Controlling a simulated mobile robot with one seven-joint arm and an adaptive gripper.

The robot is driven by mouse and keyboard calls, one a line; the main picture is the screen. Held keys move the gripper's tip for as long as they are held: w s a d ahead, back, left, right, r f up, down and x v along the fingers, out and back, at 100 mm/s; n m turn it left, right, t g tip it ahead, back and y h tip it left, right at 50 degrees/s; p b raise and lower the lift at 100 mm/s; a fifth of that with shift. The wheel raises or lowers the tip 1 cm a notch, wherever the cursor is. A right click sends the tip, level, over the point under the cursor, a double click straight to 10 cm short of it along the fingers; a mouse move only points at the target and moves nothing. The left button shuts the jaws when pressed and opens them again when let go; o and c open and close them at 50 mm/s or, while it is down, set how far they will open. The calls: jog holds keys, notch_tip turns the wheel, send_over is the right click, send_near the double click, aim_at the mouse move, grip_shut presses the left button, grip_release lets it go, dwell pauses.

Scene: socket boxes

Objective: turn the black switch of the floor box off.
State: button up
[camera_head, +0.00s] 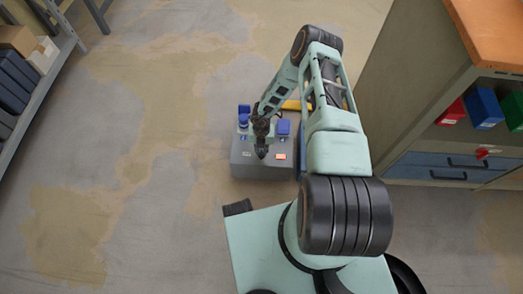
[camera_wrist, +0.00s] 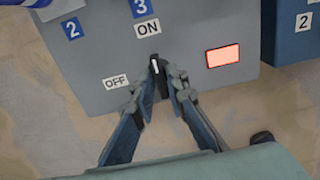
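The grey floor box (camera_head: 262,168) stands on the floor. It also fills the top of the wrist view (camera_wrist: 90,55). Its black switch (camera_wrist: 155,66) has a white line on its end that points up toward the ON label (camera_wrist: 147,28). The OFF label (camera_wrist: 115,82) is to the lower left. A red-orange lamp (camera_wrist: 222,56) on the box is lit. My gripper (camera_wrist: 161,77) is at the switch with a fingertip close on each side, seemingly shut on it. In the head view, my gripper (camera_head: 261,150) hides the switch.
Blue sockets (camera_head: 283,127) are at the back of the box. A second blue box (camera_wrist: 290,30) stands close on the right. A cabinet (camera_head: 425,120) with coloured bins is on the right, and a shelf (camera_head: 45,85) on the left. The floor left of the box is clear.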

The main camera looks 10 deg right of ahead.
grip_shut()
jog(key=shift+n, duration=0.3)
jog(key=n+b, duration=0.2)
jog(key=shift+f+n, duration=0.1)
jog(key=shift+n, duration=0.3)
jog(key=n+b, duration=0.1)
jog(key=n, duration=0.4)
jog(key=n+b, duration=0.1)
jog(key=n, duration=0.4)
jog(key=shift+n, duration=2.2)
